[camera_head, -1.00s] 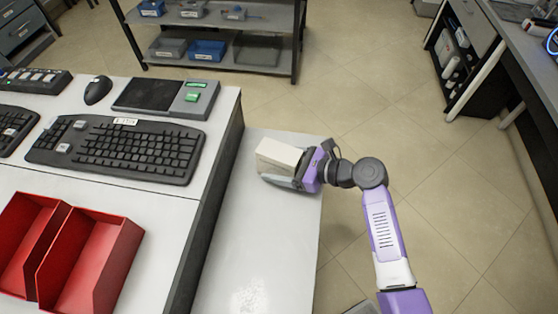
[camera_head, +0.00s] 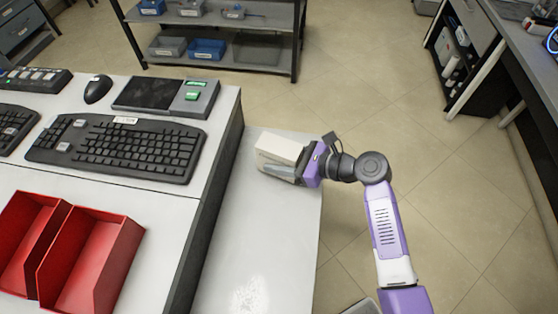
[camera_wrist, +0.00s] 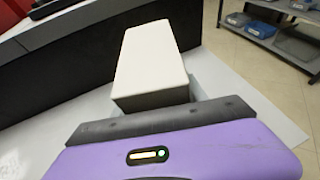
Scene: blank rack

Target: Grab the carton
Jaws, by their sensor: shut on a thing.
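The carton (camera_head: 279,149) is a plain off-white box near the far end of the low white table (camera_head: 250,235). In the wrist view the carton (camera_wrist: 152,62) extends straight out from my gripper, its near end hidden behind the dark finger edge. My purple gripper (camera_head: 294,168) is at the carton's right end in the head view, its fingers shut on it. I cannot tell whether the carton touches the table.
A higher desk (camera_head: 215,150) on the left holds a keyboard (camera_head: 118,147), a mouse (camera_head: 97,89) and red bins (camera_head: 90,262). A metal shelf (camera_head: 220,63) with trays stands behind. The table's front half is clear.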

